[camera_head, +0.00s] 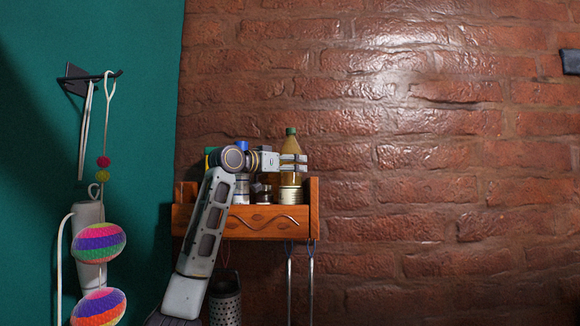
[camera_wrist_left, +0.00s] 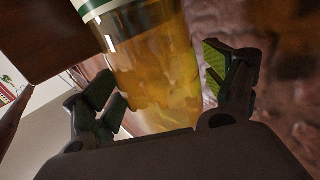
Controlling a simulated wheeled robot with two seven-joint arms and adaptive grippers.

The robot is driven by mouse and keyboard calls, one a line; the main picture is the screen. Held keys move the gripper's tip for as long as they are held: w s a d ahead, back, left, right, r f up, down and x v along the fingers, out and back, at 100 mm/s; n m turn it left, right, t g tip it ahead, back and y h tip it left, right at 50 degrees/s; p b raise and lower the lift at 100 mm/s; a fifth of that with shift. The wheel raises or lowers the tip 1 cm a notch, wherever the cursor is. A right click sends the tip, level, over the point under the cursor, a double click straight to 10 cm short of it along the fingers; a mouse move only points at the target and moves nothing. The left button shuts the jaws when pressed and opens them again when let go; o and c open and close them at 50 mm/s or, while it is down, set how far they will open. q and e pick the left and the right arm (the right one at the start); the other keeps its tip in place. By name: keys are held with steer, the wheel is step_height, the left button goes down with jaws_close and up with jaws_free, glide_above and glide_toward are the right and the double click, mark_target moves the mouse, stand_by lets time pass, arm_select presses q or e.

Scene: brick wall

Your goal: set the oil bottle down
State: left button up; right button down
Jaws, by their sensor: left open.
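The oil bottle (camera_head: 291,177) stands upright at the right end of the wooden wall shelf (camera_head: 247,221). It has a green cap, yellow-brown contents and a pale label. My left gripper (camera_head: 293,163) is in front of the bottle at its upper half and partly hides it. In the left wrist view the bottle (camera_wrist_left: 153,62) lies between the two fingers of my left gripper (camera_wrist_left: 168,98). The fingers are open, with a gap visible on the right side. The bottle's base is hidden behind the shelf's front board. My right gripper is not in view.
Utensils (camera_head: 289,285) and a grater (camera_head: 225,300) hang below. Striped balls (camera_head: 98,243) hang at the left.

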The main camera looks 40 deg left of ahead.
arm_select(q)
steer(key=shift+r, duration=0.15)
steer(key=s+b, duration=0.2)
steer(key=s, duration=0.5)
steer(key=shift+s+a, duration=0.25)
steer(key=shift+a, duration=0.05)
stand_by(0.3)
steer(key=shift+w+d, duration=0.1)
